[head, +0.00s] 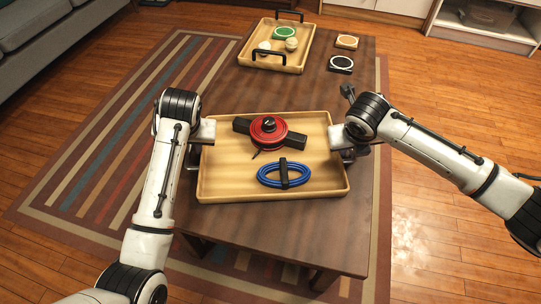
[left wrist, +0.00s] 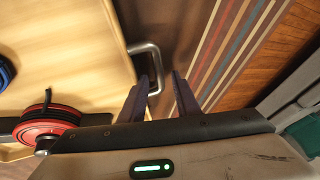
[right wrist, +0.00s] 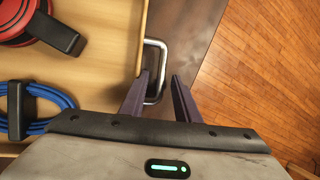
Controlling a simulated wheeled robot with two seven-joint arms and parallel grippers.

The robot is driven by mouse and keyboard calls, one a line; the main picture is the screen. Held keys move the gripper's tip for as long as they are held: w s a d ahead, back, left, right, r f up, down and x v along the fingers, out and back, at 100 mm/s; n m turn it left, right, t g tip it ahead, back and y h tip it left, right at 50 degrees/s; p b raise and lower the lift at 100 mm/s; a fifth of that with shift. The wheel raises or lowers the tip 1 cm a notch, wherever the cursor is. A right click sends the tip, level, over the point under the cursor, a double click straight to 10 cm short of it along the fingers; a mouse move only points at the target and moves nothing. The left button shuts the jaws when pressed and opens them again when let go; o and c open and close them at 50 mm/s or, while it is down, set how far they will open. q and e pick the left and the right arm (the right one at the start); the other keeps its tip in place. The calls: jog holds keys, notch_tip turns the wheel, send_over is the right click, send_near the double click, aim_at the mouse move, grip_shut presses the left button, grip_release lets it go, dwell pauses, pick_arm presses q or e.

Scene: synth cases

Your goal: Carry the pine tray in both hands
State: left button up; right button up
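The pine tray (head: 225,184) lies on the dark wooden table, carrying a red reel (head: 268,130) with black side pieces and a coiled blue cable (head: 270,175) with a black strap. It has a metal handle at each short end. My left gripper (left wrist: 160,77) is at the left handle (left wrist: 157,62), its fingers apart on either side of the bar. My right gripper (right wrist: 159,75) is at the right handle (right wrist: 163,60), its fingers also apart with the bar between them. I see gaps beside both bars. In the head view my arms largely hide the fingers.
A second wooden tray (head: 262,64) with black handles stands at the table's far end, holding a green-rimmed disc and pale round items. A striped rug (head: 115,120) surrounds the table (head: 225,225); a sofa stands far left.

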jog(key=shift+s+r, duration=0.1)
jog(key=shift+r, duration=0.2)
pick_arm(q)
jog(key=v, duration=1.1)
pick_arm(e)
jog(key=v, duration=1.1)
jog(key=shift+s+r, duration=0.15)
pick_arm(q)
jog(key=shift+s+d+r, duration=0.1)
